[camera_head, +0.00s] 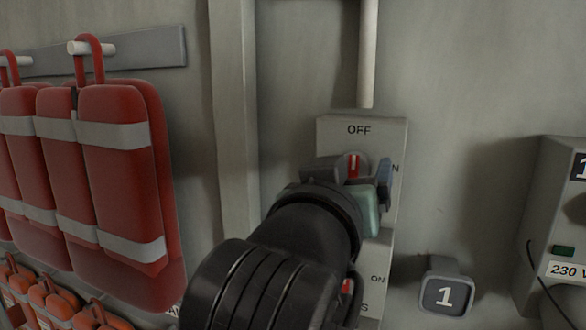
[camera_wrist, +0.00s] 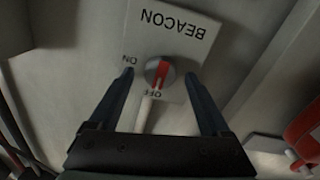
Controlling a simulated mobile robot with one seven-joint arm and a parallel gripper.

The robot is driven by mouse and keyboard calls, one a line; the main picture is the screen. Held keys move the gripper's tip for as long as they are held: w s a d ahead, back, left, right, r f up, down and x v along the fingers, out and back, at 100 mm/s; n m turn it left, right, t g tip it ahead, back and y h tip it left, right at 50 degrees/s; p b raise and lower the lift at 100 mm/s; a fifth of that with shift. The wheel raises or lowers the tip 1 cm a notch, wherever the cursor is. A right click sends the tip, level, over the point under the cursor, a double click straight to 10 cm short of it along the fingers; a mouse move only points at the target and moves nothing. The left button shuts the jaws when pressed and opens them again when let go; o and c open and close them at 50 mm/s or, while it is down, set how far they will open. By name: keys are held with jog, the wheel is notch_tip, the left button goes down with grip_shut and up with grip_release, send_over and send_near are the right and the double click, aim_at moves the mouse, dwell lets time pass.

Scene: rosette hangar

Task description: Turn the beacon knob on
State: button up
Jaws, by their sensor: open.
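The beacon knob (camera_wrist: 158,72) is a small round grey knob with a red pointer on a light grey panel (camera_wrist: 195,45) lettered BEACON, seen upside down in the wrist view. Its red pointer is turned toward OFF. ON is at its side. In the head view the knob (camera_head: 354,163) shows partly, its pointer up toward OFF. My gripper (camera_wrist: 158,77) is open and empty, with one finger on each side of the knob and a gap visible on both sides. It also shows in the head view (camera_head: 352,172), where my arm hides the panel's lower part.
A second panel (camera_head: 378,250) with a red-marked knob sits just below, partly hidden by my arm. A pipe (camera_head: 368,55) rises above the beacon panel. Red bags (camera_head: 120,170) hang at the left. A box (camera_head: 560,210) marked 230 V is at the right.

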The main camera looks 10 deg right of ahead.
jog(key=shift+w+d, duration=0.15)
jog(key=shift+w, duration=0.05)
jog(key=shift+c, duration=0.3)
grip_shut()
